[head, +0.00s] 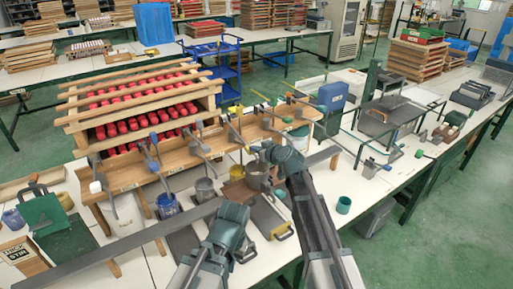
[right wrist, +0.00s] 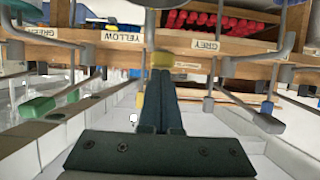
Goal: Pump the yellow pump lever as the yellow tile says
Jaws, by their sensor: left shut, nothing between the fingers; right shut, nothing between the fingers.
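The yellow pump lever's yellow end block (right wrist: 160,60) shows in the right wrist view straight beyond my right fingertips (right wrist: 160,75); I cannot tell whether they touch it. I cannot make out a yellow tile.
Other grey levers flank the yellow one, near a GREY label (right wrist: 205,44) and a GREEN label (right wrist: 35,31).

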